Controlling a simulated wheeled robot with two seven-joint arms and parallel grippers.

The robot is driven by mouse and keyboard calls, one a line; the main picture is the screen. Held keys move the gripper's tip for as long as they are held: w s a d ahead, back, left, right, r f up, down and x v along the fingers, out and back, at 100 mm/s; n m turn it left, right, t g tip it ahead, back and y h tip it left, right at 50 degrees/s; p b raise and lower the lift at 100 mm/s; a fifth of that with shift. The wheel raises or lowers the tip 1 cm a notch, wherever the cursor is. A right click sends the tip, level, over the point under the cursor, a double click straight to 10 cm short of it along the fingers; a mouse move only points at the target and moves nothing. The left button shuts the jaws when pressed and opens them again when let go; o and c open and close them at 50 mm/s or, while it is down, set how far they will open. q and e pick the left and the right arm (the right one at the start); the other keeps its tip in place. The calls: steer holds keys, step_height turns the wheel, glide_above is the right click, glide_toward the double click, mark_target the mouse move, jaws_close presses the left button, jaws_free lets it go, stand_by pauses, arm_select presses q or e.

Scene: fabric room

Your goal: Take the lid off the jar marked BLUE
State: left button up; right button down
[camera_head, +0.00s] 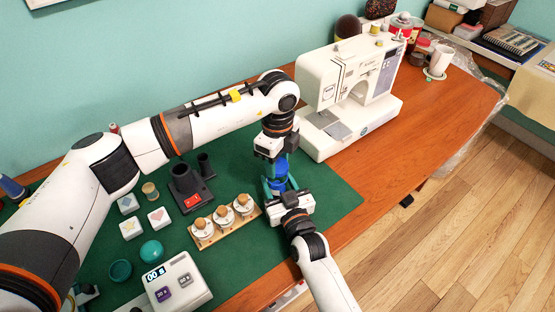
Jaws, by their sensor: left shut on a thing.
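A blue jar (278,184) is at the right part of the green mat, mostly hidden between my two grippers. Its bright blue upper part, seemingly the lid (280,168), shows just under my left gripper (277,162). My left gripper points down from above and is shut on this blue top. My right gripper (279,187) reaches in from the near side. Its teal fingers stand on either side of the jar's lower part; I cannot tell whether they press on it. The jar's marking is not readable. I cannot tell whether lid and jar are apart.
A white sewing machine (350,90) stands close behind and right of the jar. A wooden rack (226,229) with several white jars is left of it. A dark tube holder (188,186) and a white timer box (177,281) are further left. The brown table (420,125) is clear at right.

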mark_target(277, 165)
arm_select(q)
steer(key=shift+r, duration=2)
arm_select(e)
steer(key=c, duration=0.5)
jaws_free()
arm_select(q)
steer(key=shift+f, duration=0.2)
arm_select(e)
steer(key=v, duration=1.2)
